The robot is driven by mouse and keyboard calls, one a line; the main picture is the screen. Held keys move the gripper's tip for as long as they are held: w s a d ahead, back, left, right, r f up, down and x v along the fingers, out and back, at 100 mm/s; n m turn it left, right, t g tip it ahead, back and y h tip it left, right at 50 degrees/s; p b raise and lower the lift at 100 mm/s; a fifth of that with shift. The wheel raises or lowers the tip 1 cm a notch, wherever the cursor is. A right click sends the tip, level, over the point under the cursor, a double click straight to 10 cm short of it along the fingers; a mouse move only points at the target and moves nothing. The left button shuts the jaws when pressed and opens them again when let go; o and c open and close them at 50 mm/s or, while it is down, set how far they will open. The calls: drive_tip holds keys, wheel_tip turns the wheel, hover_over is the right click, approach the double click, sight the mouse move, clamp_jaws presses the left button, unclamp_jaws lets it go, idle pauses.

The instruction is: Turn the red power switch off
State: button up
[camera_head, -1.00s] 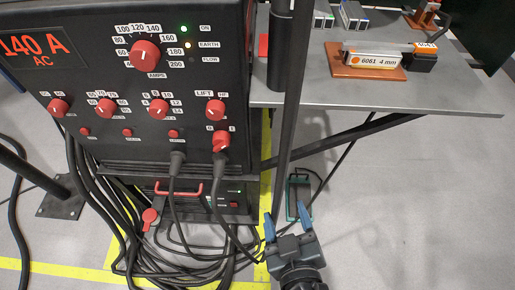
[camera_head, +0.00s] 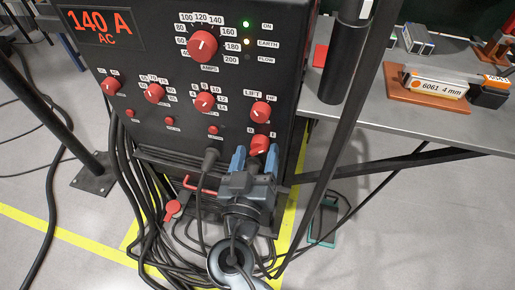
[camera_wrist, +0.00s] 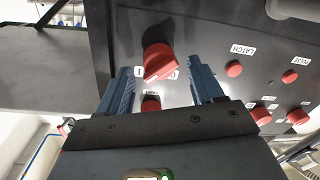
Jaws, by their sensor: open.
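The red power switch (camera_head: 259,146) is a rotary knob at the lower right of the black machine panel, below the LIFT knob, with labels 0 and I above it. In the wrist view the switch (camera_wrist: 158,60) shows between my finger tips, its ridge slanting toward the I label. My gripper (camera_head: 255,161) is open just below and in front of the switch; in the wrist view its blue fingers (camera_wrist: 162,78) stand apart on either side. I cannot tell whether they touch the knob. The green ON light (camera_head: 246,24) and the 140 A display (camera_head: 90,20) are lit.
The LIFT knob (camera_head: 261,112) sits close above the switch. A cable plug (camera_head: 210,158) stands out of the panel left of my gripper. A dark post (camera_head: 345,60) and a grey table (camera_head: 410,125) are at the right. Cables lie coiled on the floor below.

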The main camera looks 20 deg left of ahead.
drive_tip(key=shift+w, duration=0.8)
drive_tip(key=shift+c, duration=0.4)
drive_tip(key=c, duration=0.9)
drive_tip(key=shift+o, duration=0.2)
drive_tip(key=shift+n, duration=0.3)
drive_tip(key=n, duration=0.3)
drive_tip(key=shift+r+n, duration=0.15)
drive_tip(key=shift+n, duration=0.15)
drive_tip(key=n+p, duration=0.1)
drive_tip(key=n, duration=0.3)
drive_tip(key=shift+w+r+h, duration=0.1)
drive_tip(key=shift+h, duration=0.2)
drive_tip(key=n+p, duration=0.2)
drive_tip(key=n, duration=0.2)
drive_tip(key=shift+a+n+g, duration=0.15)
drive_tip(key=shift+n+g, duration=0.15)
drive_tip(key=shift+a+n+h+p, duration=0.15)
drive_tip(key=shift+n+h+p, duration=0.15)
drive_tip(key=shift+n+p, duration=1.45)
drive_tip(key=shift+n+b, duration=0.5)
drive_tip(key=shift+n, duration=0.05)
